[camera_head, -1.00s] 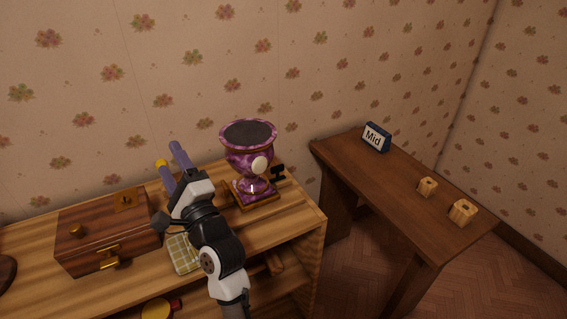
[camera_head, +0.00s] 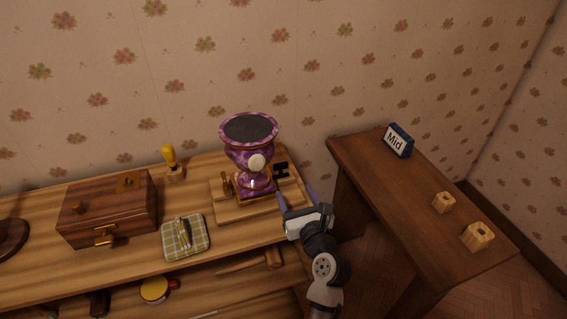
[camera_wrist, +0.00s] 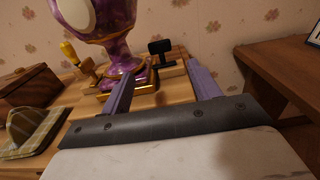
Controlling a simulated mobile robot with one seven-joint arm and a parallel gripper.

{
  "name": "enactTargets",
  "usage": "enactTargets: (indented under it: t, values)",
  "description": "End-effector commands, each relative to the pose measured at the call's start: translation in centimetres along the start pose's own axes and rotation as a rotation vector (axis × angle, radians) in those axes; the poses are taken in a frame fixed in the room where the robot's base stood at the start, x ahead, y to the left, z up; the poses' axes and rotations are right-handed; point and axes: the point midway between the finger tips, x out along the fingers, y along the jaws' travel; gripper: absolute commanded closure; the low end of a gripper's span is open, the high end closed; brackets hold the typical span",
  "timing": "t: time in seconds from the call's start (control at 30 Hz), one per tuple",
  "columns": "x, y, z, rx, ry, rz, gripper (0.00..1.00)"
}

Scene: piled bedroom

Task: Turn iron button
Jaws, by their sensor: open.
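A small black T-shaped piece (camera_head: 281,170), likely the iron button, stands on a wooden board (camera_head: 225,207) at the right of a purple marbled urn (camera_head: 250,160). In the wrist view the black piece (camera_wrist: 160,48) shows upright beyond and between my fingertips. My gripper (camera_head: 295,191) is open and empty, its two purple fingers reaching toward the board's right end from the front right. The fingers also show in the wrist view (camera_wrist: 161,72), apart from the black piece, with the left one close to the urn's gold base. The exact distance is hard to tell.
A wooden box (camera_head: 108,210), a yellow-handled tool (camera_head: 171,160) and a plaid cloth (camera_head: 186,238) lie on the shelf top at left. A brown table (camera_head: 400,195) at right holds a "Mid" sign (camera_head: 398,141) and two wooden blocks. A gap separates shelf and table.

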Motion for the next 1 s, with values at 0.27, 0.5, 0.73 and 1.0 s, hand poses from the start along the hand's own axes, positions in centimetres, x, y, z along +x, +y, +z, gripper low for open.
enactTargets:
  t: [0.27, 0.5, 0.73, 1.0]
  values:
    - [5.9, 0.1, 0.4, -0.002, -0.002, 0.003, 0.38]
    - [10.3, 0.1, 0.3, -0.003, -0.002, 0.002, 0.38]
    - [12.2, 0.1, 0.2, -0.004, -0.001, 0.001, 0.38]
    - [12.3, 0.1, 0.1, -0.004, -0.001, 0.000, 0.38]
